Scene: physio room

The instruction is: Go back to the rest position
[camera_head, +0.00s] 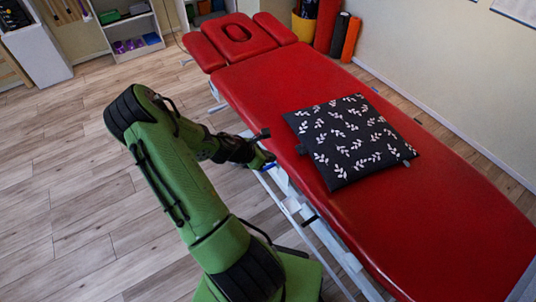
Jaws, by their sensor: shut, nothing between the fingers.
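My green and black arm reaches from the bottom of the head view up and to the right. My gripper (265,160) is at the left edge of the red treatment table (265,92). It is small in the picture, shut, and nothing shows held in it. I cannot tell whether it touches the table edge. A black cushion (350,138) with white leaf sprigs lies flat on the table, to the right of my gripper and apart from it.
A white shelf unit (128,35) with boxes and a white cabinet (38,55) stand at the upper left. Upright rolls, one orange (351,40), stand by the wall behind the table. The wooden floor (60,180) on the left is clear.

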